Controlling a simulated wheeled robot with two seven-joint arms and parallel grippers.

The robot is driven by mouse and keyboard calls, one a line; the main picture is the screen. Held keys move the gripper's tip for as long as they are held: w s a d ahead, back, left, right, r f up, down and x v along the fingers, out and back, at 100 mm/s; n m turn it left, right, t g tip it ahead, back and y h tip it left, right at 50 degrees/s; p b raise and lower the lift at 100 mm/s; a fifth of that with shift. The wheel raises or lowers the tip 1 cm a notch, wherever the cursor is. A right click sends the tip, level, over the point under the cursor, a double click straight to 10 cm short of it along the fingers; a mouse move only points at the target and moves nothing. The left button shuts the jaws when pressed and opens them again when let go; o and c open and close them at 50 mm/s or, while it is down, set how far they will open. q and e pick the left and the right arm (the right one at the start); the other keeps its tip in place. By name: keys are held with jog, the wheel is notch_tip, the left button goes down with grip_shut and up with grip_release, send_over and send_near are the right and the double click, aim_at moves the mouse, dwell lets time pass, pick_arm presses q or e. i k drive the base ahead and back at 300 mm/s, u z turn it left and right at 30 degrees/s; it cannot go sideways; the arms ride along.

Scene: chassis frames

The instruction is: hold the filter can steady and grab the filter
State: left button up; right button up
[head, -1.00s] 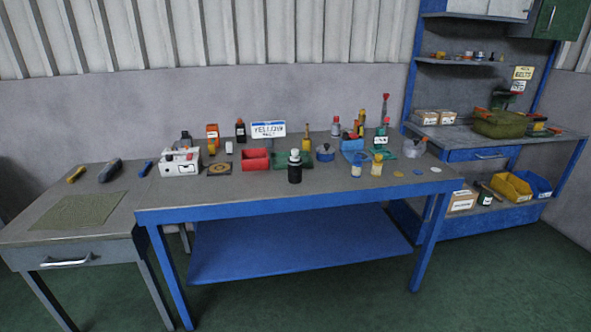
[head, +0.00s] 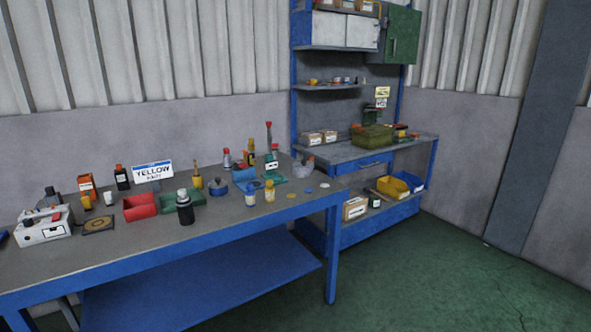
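I cannot make out for certain which item is the filter can or the filter. A dark can with a pale cap (head: 185,208) stands upright near the front of the blue-framed workbench (head: 150,244). A small blue round container (head: 219,187) sits behind it to the right. Two small jars, one blue and white (head: 251,195) and one yellow (head: 270,192), stand near the bench's right part. A greyish rounded item (head: 304,167) lies at the far right end. Neither of my grippers is in view.
A red bin (head: 141,207), a green bin (head: 182,202), a white box (head: 44,227) and a "YELLOW" sign (head: 153,171) crowd the bench. Green floor (head: 430,280) at right is clear.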

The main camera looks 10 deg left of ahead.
aim_at(182, 192)
jog(key=z, duration=0.95)
jog(key=i, duration=2.7)
jog(key=u, duration=2.3)
